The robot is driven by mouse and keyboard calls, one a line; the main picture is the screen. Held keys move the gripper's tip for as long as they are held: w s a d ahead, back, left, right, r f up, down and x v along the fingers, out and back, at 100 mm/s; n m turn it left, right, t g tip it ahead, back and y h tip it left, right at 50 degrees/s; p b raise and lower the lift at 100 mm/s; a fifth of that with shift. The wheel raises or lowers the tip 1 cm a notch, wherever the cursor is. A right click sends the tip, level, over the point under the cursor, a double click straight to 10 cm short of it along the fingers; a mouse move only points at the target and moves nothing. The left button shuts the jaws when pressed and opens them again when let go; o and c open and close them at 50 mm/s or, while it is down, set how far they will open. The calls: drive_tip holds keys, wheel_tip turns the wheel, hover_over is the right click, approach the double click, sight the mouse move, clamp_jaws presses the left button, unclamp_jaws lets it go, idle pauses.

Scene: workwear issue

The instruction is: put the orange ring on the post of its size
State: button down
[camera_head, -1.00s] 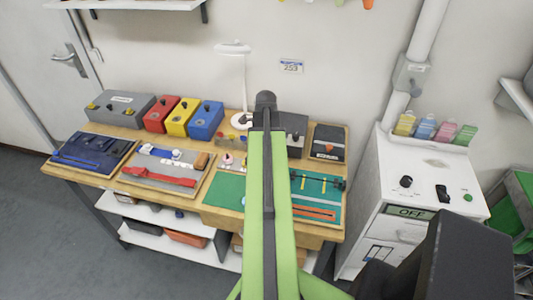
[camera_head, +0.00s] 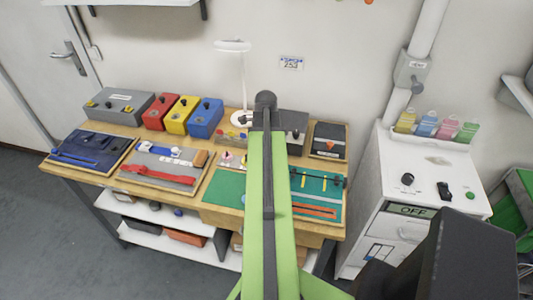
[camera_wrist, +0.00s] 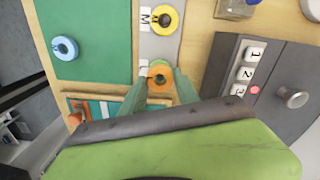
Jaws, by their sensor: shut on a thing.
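The orange ring (camera_wrist: 158,77) is between the two green fingertips of my gripper (camera_wrist: 158,88) in the wrist view. My gripper is shut on it. The ring is over the grey strip (camera_wrist: 150,48), and a dark round spot shows in its hole; I cannot tell whether a post passes through it. A yellow ring (camera_wrist: 165,19) is on the same strip by the letter M, around a dark centre. Another label beside the orange ring is partly hidden. In the head view my arm hides the gripper and the orange ring.
A blue ring (camera_wrist: 65,48) lies on the green mat (camera_wrist: 95,20). A dark grey box with number buttons (camera_wrist: 245,70) and a knob stands close to the gripper's right in the wrist view. A lamp (camera_head: 243,85) stands at the back of the wooden bench.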

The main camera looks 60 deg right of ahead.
drive_tip(key=shift+c, duration=2.2)
unclamp_jaws()
drive_tip(key=shift+r, duration=0.1)
wheel_tip(320, 180, up, 7)
drive_tip(key=p, duration=0.7)
